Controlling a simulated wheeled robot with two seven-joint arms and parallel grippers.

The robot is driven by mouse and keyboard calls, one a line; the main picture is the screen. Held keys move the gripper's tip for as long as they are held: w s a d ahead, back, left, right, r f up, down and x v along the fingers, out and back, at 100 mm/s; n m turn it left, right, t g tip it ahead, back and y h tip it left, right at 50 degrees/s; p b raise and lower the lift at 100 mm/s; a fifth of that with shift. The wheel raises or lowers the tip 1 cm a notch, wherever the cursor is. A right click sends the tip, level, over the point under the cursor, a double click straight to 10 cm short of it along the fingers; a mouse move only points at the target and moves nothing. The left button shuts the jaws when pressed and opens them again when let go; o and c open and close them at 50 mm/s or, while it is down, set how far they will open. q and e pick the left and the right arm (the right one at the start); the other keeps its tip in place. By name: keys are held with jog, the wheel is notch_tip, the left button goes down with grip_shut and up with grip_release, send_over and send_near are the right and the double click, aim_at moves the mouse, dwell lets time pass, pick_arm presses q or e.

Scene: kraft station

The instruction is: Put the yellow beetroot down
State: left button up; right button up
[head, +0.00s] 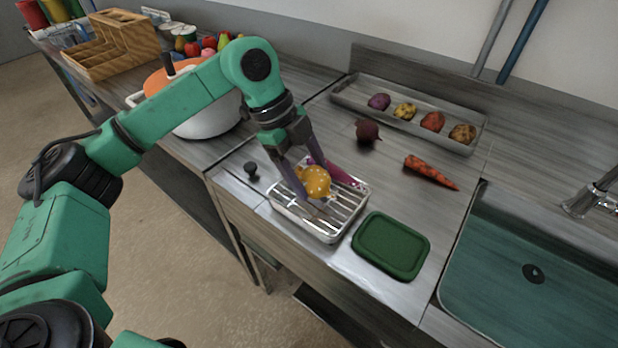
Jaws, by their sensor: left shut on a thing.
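The yellow beetroot (315,182) is orange-yellow with pale spots. My left gripper (309,186) is shut on it, over a silver wire-rack tray (339,228). Whether the beetroot touches the rack cannot be told. A long pink-purple vegetable (342,173) lies at the back of the same tray, partly hidden by my gripper. My right gripper is not in view.
A dark beetroot (367,131) and a carrot (430,172) lie on the counter behind. A grey tray (350,96) holds several vegetables. A green lid (391,245) lies right of the rack, near the sink (490,262). A white pot (208,119) stands left.

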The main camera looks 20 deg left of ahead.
pick_arm(q)
jog(key=shift+s+f, duration=0.1)
jog(key=shift+f, duration=0.7)
jog(key=shift+a+f, duration=0.1)
jog(key=shift+f, duration=0.15)
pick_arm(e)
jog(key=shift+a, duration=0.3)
pick_arm(q)
jog(key=o, duration=1.4)
jog(key=shift+r, duration=0.15)
jog(key=b+v, duration=0.1)
jog(key=v, duration=1)
jog(key=shift+a+r, duration=0.15)
jog(key=shift+r, duration=0.25)
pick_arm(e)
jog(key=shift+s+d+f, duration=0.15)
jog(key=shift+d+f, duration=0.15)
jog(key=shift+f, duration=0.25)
